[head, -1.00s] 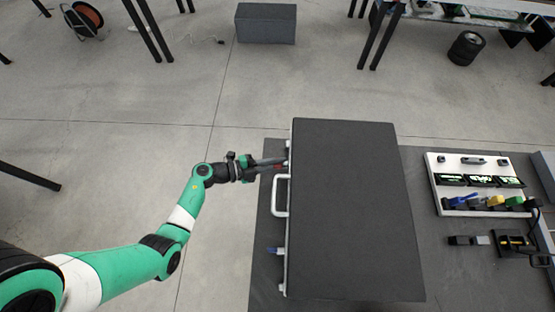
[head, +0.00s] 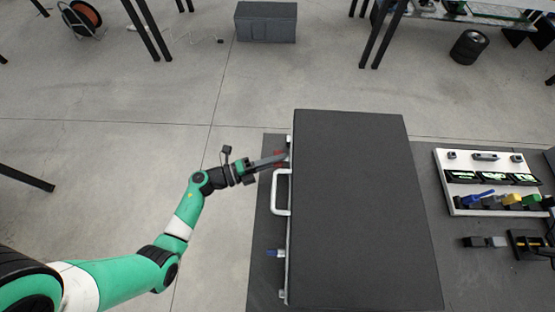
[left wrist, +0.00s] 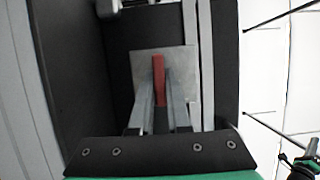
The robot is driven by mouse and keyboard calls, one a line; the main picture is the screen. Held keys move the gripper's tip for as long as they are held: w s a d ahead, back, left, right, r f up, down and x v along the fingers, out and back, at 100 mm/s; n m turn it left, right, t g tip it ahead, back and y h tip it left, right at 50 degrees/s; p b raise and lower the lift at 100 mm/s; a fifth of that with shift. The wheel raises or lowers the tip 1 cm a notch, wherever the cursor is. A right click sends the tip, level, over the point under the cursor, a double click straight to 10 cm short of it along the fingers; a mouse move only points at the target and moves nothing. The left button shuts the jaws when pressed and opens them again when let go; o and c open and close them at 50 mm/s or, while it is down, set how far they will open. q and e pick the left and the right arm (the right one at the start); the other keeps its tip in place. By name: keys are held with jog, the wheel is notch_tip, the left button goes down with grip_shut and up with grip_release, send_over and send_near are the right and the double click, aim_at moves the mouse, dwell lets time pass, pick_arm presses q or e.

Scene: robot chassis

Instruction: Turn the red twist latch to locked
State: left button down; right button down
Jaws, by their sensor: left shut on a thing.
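The red twist latch (left wrist: 158,72) sits on a square metal plate (left wrist: 184,62) on the side of the dark chassis box (head: 355,200). In the left wrist view its handle points up and down the picture. My left gripper (left wrist: 159,92) has its two grey fingers on either side of the handle, shut on it. In the head view my left gripper (head: 274,160) reaches the box's left side near its far corner, and only a bit of red shows beside the fingers. My right gripper is in neither view.
A white handle (head: 278,192) stands out from the same side of the box. A blue latch (head: 272,253) is nearer on that side. A white panel with coloured parts (head: 455,190) lies to the right. Floor left of the box is open.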

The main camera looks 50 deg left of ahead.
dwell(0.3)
pick_arm(q)
jog(key=c, duration=0.9)
grip_release()
jog(key=p+v, duration=0.2)
jog(key=v, duration=0.9)
jog(key=shift+s+a+f, duration=0.1)
jog(key=shift+s, duration=0.2)
